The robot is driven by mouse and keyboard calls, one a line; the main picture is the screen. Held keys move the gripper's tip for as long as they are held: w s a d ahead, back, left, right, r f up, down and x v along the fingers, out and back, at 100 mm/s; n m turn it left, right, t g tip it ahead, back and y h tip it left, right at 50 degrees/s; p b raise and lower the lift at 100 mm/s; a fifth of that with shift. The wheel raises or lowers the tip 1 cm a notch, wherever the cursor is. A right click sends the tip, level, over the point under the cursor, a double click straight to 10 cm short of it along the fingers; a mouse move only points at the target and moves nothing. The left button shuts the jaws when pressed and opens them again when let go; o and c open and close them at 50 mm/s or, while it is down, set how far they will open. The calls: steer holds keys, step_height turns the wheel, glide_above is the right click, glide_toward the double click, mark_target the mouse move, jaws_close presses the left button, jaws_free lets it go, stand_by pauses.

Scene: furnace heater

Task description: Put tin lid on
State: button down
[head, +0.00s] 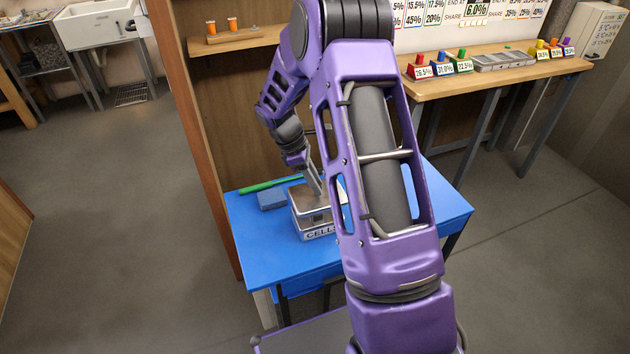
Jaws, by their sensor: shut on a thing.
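A small metal tin (318,231) with a dark-lettered label starting "CELL" stands on the blue table. A flat grey metal lid (303,199) is at the top of the tin. My gripper (318,191) points down at the lid from above and is shut on it. Part of the tin and lid is hidden behind my purple arm. I cannot tell whether the lid is seated on the rim or held slightly above it.
A wooden shelf panel (205,130) rises behind the table's left side. A wooden bench (480,78) with coloured items is at right.

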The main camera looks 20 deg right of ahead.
mark_target(312, 194)
steer(key=shift+f+b, duration=1.45)
steer(key=shift+f, duration=1.1)
steer(key=shift+f+b, duration=0.3)
steer(key=shift+f, duration=0.6)
stand_by(0.3)
steer(key=c, duration=0.6)
jaws_free()
steer(key=shift+r, duration=0.1)
steer(key=p+v, duration=0.1)
steer(key=v, duration=1.6)
steer(key=shift+a+p, duration=0.15)
steer(key=shift+p, duration=0.15)
steer(key=shift+r, duration=0.1)
